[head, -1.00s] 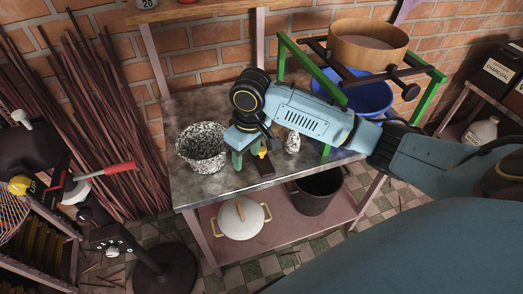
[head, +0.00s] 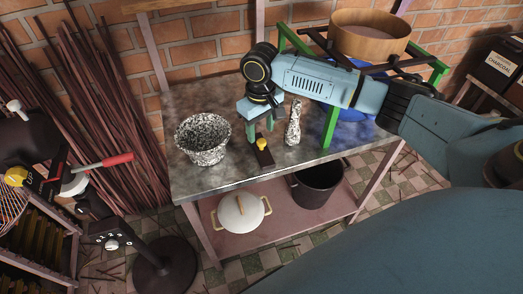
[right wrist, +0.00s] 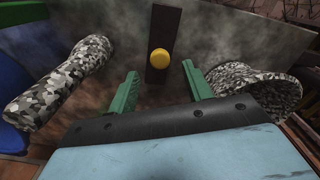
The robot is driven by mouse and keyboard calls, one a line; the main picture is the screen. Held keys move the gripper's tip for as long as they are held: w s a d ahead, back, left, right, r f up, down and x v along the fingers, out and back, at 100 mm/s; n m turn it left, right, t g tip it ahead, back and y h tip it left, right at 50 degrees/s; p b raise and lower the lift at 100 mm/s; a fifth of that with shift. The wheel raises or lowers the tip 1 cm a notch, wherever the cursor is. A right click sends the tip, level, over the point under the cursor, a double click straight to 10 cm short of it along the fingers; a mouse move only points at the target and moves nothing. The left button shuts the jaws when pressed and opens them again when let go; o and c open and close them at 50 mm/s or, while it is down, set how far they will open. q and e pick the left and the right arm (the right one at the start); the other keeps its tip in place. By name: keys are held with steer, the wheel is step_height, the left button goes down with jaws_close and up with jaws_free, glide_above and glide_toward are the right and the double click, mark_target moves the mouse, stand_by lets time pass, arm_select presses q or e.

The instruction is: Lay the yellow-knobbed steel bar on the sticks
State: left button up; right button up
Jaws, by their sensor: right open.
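The dark steel bar (head: 265,156) with its yellow knob (head: 262,143) lies flat on the worktable, between the speckled mortar and the pestle. My right gripper (head: 262,131) is above the bar with its green fingers apart and nothing between them. In the right wrist view the bar (right wrist: 164,25) runs away from me, and its yellow knob (right wrist: 159,58) shows just beyond the gap between the open fingertips (right wrist: 161,74). Long thin brown sticks (head: 100,110) lean against the brick wall at the left. My left gripper is not in view.
On the worktable (head: 190,98), a speckled mortar (head: 203,142) stands left of the bar and a speckled pestle (head: 294,124) right. A green frame (head: 329,124) stands around a blue basin, with a wooden sieve (head: 368,40) above. A red-handled machine (head: 103,161) stands at the left.

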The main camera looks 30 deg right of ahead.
mark_target(261, 141)
steer(key=f, duration=0.3)
steer(key=f+b, duration=0.1)
steer(key=f, duration=0.1)
steer(key=shift+s, duration=0.25)
jaws_close()
steer(key=shift+r, duration=0.1)
